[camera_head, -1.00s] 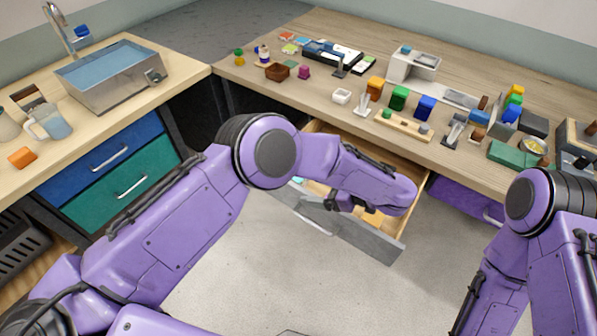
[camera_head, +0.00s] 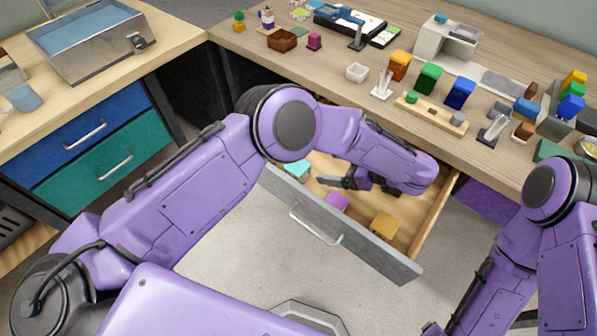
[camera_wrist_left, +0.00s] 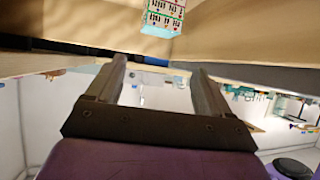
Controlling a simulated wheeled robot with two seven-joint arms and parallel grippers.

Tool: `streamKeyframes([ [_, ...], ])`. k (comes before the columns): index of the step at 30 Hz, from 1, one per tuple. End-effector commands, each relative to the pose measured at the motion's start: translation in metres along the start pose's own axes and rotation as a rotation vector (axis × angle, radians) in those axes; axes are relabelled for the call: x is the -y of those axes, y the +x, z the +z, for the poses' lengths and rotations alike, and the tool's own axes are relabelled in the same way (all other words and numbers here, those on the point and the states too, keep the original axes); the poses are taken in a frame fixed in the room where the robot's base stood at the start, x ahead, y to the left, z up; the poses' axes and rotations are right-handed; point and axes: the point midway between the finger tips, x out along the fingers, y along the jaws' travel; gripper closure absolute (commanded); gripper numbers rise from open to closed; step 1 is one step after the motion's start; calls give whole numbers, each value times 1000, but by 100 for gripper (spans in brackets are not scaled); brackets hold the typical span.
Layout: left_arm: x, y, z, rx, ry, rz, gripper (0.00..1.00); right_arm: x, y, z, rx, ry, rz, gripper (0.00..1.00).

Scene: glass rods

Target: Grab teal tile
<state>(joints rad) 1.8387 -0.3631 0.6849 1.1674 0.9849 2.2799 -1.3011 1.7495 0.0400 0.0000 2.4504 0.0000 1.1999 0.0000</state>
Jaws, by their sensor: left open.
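The teal tile (camera_head: 298,169) lies in the open drawer, at its left end near the grey front. In the left wrist view, a tile (camera_wrist_left: 162,16) with a printed face and a pale teal side shows at the top edge, beyond the fingertips and partly cut off. My left gripper (camera_head: 338,182) is over the drawer, to the right of the teal tile and apart from it. Its two fingers (camera_wrist_left: 158,75) are spread with nothing between them. My right arm shows at the right, but its gripper is not clearly in view.
The drawer (camera_head: 340,238) is pulled out under the wooden counter (camera_head: 330,75). It also holds a purple block (camera_head: 337,201) and an orange block (camera_head: 384,225). Its walls stand around the left gripper. Several small objects crowd the counter above. Floor in front is clear.

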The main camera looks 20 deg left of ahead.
Motion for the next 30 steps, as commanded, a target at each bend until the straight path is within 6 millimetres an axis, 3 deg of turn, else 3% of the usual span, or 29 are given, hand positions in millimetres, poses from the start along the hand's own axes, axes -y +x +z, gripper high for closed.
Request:
streamKeyframes([
  [1,0,6,11,0,0,0,19,1,12,5,0,0,0,28],
  [3,0,9,12,0,0,0,19,1,13,5,-1,0,0,28],
  [22,-3,105,10,0,0,-3,19,-1,-16,-7,-1,0,-1,28],
  [30,-3,112,12,0,0,0,19,-1,-15,-7,-1,0,-1,28],
])
